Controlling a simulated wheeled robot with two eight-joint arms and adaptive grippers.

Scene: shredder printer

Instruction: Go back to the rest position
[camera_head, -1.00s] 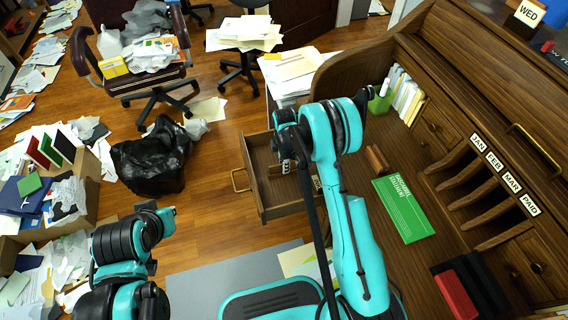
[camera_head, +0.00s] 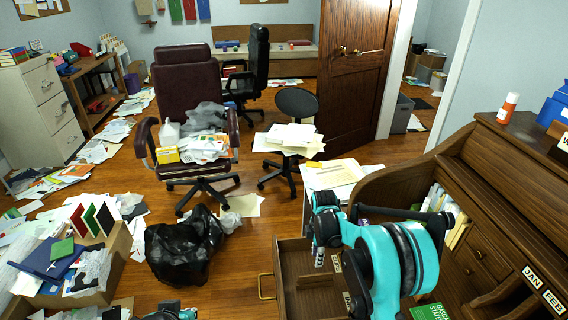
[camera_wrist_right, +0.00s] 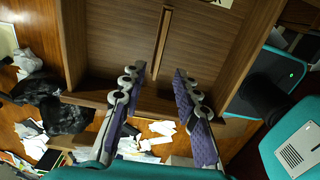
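My right arm reaches over the wooden desk's open drawer (camera_head: 292,292) in the head view. My right gripper (camera_head: 319,254) hangs over this drawer, mostly hidden by my arm there. In the right wrist view, the right gripper (camera_wrist_right: 160,74) has its two purple-padded fingers apart with nothing between them. The drawer's brown wooden inside (camera_wrist_right: 115,45) fills the view beyond the fingertips; I cannot tell how far below it lies. Of my left arm only a small part shows at the bottom edge of the head view, and its gripper is out of sight.
The roll-top desk (camera_head: 465,150) stands close on the right. A black bag (camera_head: 182,252) lies on the floor left of the drawer. A box of papers (camera_head: 105,275) is at the lower left. An office chair (camera_head: 185,95) and stool (camera_head: 297,103) stand behind. Some wood floor between is clear.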

